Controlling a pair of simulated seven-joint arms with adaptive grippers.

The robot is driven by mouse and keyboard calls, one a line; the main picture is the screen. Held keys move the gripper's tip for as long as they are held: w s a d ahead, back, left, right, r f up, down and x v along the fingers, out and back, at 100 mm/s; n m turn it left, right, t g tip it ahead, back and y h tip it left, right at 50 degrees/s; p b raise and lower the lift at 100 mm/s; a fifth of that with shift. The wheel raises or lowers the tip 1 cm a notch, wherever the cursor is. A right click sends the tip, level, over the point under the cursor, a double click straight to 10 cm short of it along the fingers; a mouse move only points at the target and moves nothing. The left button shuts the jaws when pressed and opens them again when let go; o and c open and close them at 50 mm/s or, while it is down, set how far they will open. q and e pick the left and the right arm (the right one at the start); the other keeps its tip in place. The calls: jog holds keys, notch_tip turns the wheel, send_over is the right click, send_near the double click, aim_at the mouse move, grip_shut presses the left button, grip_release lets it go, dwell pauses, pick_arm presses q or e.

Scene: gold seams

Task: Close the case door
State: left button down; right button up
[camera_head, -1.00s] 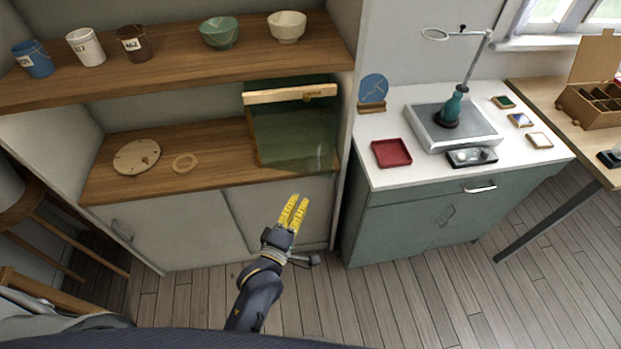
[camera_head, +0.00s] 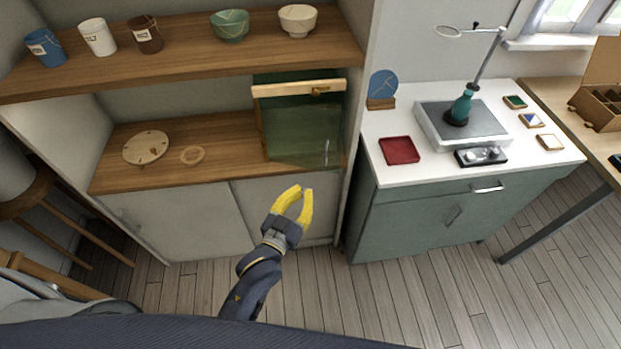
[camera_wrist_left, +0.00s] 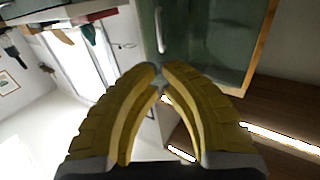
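The case (camera_head: 272,142) stands on the lower wooden shelf, a green-tinted glass box with a pale wooden bar (camera_head: 298,88) along its top. Its glass door (camera_head: 305,130) faces me, with a light upright handle (camera_head: 327,148) at the lower right. How far the door stands open I cannot tell. My left gripper (camera_head: 302,189) has yellow fingers with tips almost together, empty, in front of and below the case. In the left wrist view the fingertips (camera_wrist_left: 159,68) point toward the handle (camera_wrist_left: 159,30) and green glass, apart from both. My right gripper is out of view.
Cups and bowls line the upper shelf (camera_head: 180,62). A green cabinet with a white top (camera_head: 395,180) stands to the right, holding a red tray (camera_head: 399,151).

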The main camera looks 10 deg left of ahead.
pick_arm(q)
jog(key=x, duration=1.3)
